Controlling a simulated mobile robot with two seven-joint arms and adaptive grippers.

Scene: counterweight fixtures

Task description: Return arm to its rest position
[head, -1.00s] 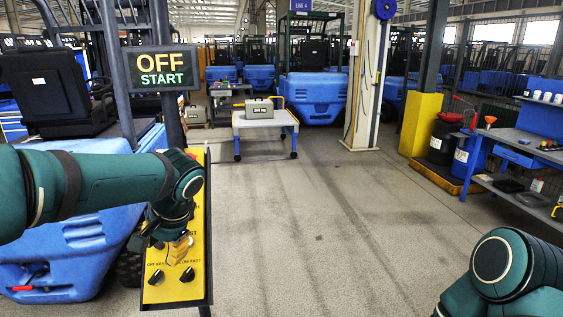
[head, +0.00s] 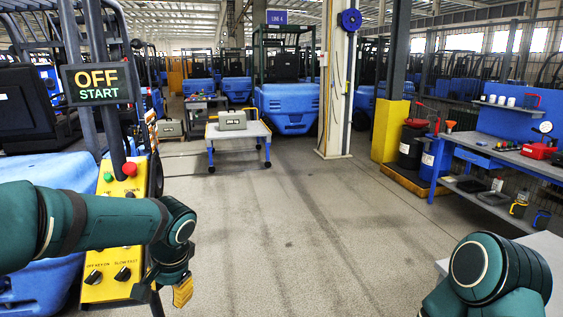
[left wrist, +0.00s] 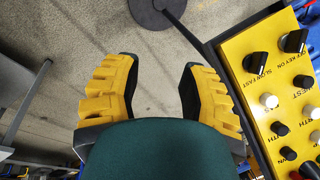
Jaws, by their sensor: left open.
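My left arm (head: 110,222) reaches in from the left in the head view. Its gripper (head: 168,291) hangs pointing down, just right of the yellow control panel (head: 108,262), apart from the knobs as far as I can tell. In the left wrist view the gripper (left wrist: 157,80) is open, with bare floor between its two yellow fingers. The panel (left wrist: 268,95) with its black and white knobs lies to the right of the fingers there. My right arm (head: 498,270) shows only as a bent joint at the lower right; its gripper is out of view.
A display (head: 98,84) reading OFF and START stands above the panel, beside a blue forklift. A grey cart (head: 238,131) carries a weight (head: 232,120) farther back. A workbench (head: 505,155) and drums (head: 411,145) stand right. The middle floor is clear.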

